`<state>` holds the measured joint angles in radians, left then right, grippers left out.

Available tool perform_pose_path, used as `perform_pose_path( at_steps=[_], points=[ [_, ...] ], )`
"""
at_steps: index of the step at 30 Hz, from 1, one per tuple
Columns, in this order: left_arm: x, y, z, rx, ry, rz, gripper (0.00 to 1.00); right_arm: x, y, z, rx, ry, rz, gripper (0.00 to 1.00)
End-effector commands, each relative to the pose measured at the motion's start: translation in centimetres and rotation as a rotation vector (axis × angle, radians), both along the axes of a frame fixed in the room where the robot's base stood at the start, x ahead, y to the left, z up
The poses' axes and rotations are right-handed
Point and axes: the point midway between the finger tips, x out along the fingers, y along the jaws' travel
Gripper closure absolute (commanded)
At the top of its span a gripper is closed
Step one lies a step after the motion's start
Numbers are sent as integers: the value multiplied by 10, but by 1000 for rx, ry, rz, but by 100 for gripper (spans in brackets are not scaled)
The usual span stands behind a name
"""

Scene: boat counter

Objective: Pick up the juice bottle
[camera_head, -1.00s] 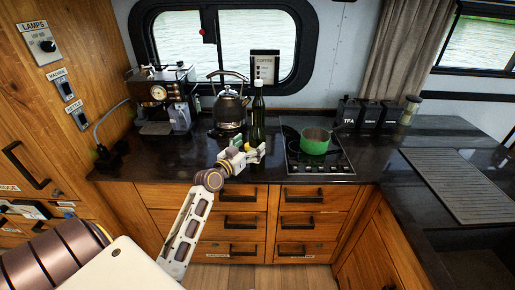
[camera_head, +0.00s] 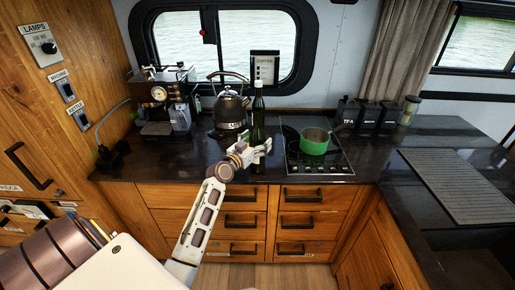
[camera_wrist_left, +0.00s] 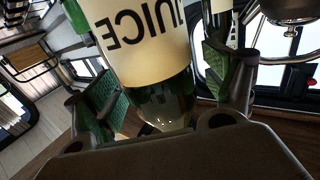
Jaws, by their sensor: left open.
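The juice bottle (camera_head: 258,112) is a tall dark green glass bottle standing upright on the black counter, beside the kettle. In the left wrist view the bottle (camera_wrist_left: 145,48) shows a cream label with dark letters reading JUICE. My left gripper (camera_head: 253,153) is open at the lower part of the bottle. In the left wrist view its two green-padded fingers lie on either side of the bottle, with gaps between pads and glass. The bottle's base is partly hidden behind the gripper in the head view. My right gripper is not in view.
A dark kettle (camera_head: 231,108) stands close to the left of the bottle, and a coffee machine (camera_head: 163,95) farther left. A green pot (camera_head: 315,141) sits on the black hob (camera_head: 320,166) to the right. Black canisters (camera_head: 368,114) stand farther right.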

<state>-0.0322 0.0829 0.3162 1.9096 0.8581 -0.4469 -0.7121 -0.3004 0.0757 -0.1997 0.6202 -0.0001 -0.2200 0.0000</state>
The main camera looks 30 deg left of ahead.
Motion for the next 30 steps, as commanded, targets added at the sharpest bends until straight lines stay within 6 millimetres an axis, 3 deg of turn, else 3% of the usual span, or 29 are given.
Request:
perform_pose_path(
  at_steps=[17, 30],
  points=[
    [4, 0, 0, 1, 0, 0, 16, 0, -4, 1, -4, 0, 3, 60],
    [3, 0, 0, 1, 0, 0, 71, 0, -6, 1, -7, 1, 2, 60]
  ],
)
